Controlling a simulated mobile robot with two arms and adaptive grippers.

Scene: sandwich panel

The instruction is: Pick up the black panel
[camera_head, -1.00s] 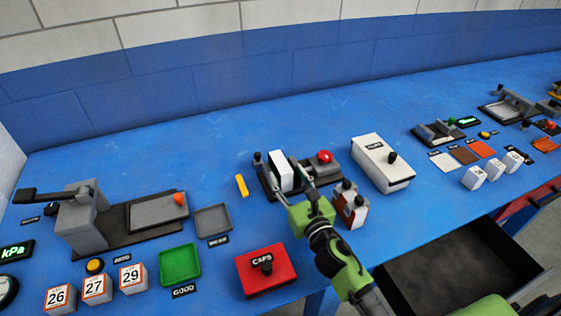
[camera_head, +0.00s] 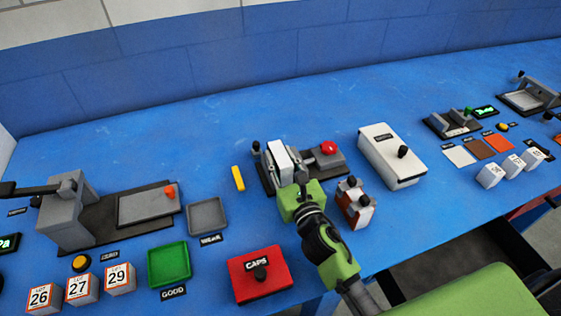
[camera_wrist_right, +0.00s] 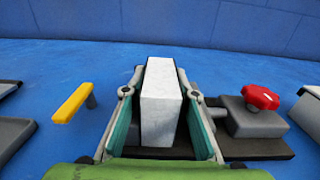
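A white upright block (camera_head: 279,162) stands in a dark fixture left of a red knob; it also shows in the right wrist view (camera_wrist_right: 162,100). A thin black layer (camera_wrist_right: 143,95) shows along its left side, and I cannot tell whether this is a separate black panel. My right gripper (camera_head: 290,180) is at the near side of the fixture. In the right wrist view its fingers (camera_wrist_right: 161,85) stand either side of the block, with gaps visible. It is open and holds nothing.
A red-knobbed clamp (camera_head: 325,158) stands right of the block. A yellow bar (camera_head: 238,178) is to the left. A red caps box (camera_head: 259,274) sits at the front.

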